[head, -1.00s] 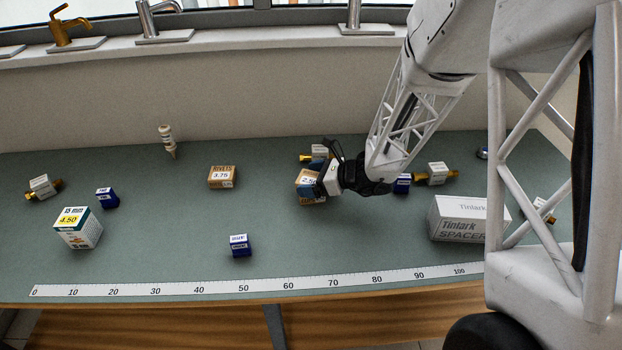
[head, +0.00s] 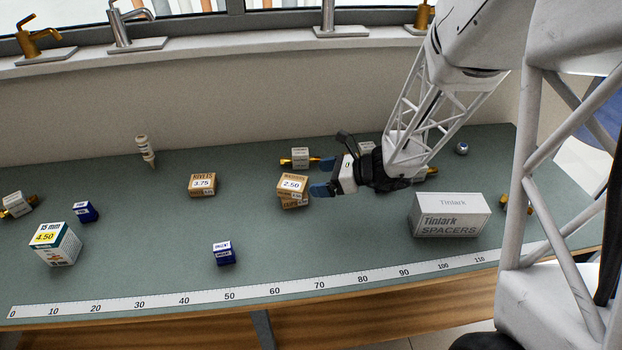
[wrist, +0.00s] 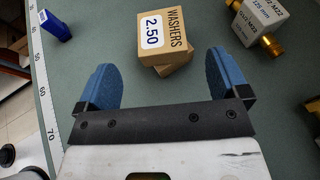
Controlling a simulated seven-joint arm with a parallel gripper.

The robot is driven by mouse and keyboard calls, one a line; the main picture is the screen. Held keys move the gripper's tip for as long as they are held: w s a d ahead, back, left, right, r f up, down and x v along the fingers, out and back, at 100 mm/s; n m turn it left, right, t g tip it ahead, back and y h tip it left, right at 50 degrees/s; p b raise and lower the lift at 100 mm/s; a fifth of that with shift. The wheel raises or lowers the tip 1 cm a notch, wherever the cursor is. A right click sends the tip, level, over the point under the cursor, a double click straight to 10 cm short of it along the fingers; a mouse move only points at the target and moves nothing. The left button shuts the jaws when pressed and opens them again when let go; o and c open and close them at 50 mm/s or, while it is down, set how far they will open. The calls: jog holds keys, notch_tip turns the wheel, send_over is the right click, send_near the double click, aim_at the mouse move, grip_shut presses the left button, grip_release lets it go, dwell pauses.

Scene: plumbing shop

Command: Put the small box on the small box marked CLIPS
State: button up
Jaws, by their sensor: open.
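A small brown cardboard box marked WASHERS 2.50 (head: 292,184) rests on top of another small brown box (head: 294,203), turned at a slight angle to it. The lower box is mostly covered and its name cannot be read. In the wrist view the WASHERS box (wrist: 163,32) lies ahead of and between the blue fingers, with the lower box (wrist: 176,66) showing beneath it. My gripper (head: 323,176) is open and empty, just right of the stack. Its fingers (wrist: 160,60) look clear of both boxes.
A RIVETS box (head: 202,185) stands to the left. A blue box (head: 224,253) is near the ruler (head: 185,299). A white-labelled brass fitting (head: 300,158) lies behind the stack. A large Tinlark SPACERS box (head: 449,216) stands at right. The mat in front of the stack is clear.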

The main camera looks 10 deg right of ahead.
jog(key=shift+v, duration=1.45)
jog(key=s+a+r+n+g+h, duration=0.1)
jog(key=s+r+n+g+h, duration=0.1)
jog(key=s+r+n, duration=0.35)
jog(key=s+a+r+n+g+h, duration=0.2)
jog(key=s+r+n, duration=0.1)
jog(key=s+n, duration=0.4)
jog(key=s+d+r+n+h, duration=0.3)
jog(key=s+r+n+h, duration=0.1)
jog(key=s, duration=0.3)
jog(key=s+d+r+n+t+h, duration=0.1)
jog(key=s+d+r+n+h, duration=0.2)
jog(key=s+n, duration=0.3)
jog(key=shift+s+r+t+h, duration=0.3)
jog(key=shift+s+r+h, duration=0.2)
jog(key=shift+s+h, duration=0.35)
